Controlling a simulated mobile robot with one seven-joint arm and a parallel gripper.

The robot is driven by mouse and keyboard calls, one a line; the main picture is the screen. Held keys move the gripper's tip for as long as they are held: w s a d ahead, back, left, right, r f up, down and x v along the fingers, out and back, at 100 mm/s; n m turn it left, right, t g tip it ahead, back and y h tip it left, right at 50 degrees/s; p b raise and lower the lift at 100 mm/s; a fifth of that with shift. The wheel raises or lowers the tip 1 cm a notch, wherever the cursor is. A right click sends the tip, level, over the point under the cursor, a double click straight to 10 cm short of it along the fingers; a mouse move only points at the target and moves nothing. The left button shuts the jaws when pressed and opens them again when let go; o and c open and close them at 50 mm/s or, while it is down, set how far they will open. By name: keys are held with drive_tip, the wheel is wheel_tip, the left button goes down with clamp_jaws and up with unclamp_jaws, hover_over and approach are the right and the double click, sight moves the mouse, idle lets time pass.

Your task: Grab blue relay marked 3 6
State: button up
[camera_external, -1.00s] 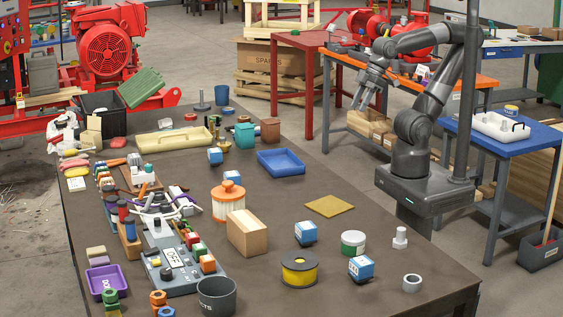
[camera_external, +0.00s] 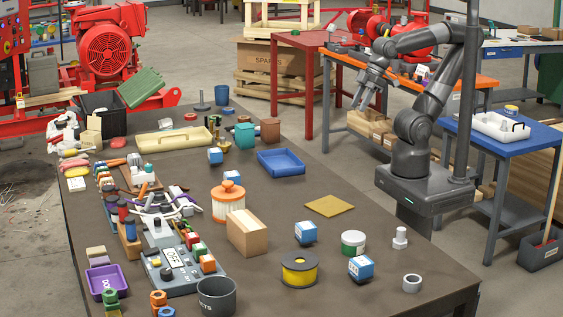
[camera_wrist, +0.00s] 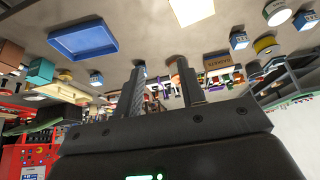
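Several blue relays with white labels stand on the dark table: one near the front right (camera_external: 361,268), one behind it (camera_external: 305,232), and two farther back, (camera_external: 232,177) and (camera_external: 215,156). Their numbers are too small to read, so I cannot tell which is marked 3 6. In the wrist view, where the scene appears upside down, blue relays show at the top right (camera_wrist: 239,40) and left of the fingers (camera_wrist: 97,78). My gripper (camera_external: 366,100) is raised beyond the table's right edge, away from every relay. Its two fingers (camera_wrist: 160,88) are apart with nothing held between them.
A blue tray (camera_external: 281,162), cardboard box (camera_external: 247,234), orange-topped filter (camera_external: 228,203), yellow spool (camera_external: 299,269) and green-banded can (camera_external: 353,243) stand near the relays. A yellow mat (camera_external: 329,206) lies flat. Tools and a control box (camera_external: 174,275) crowd the left side.

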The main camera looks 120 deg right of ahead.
drive_tip(key=shift+o, duration=0.4)
drive_tip(key=o, duration=0.7)
drive_tip(key=shift+w, duration=0.1)
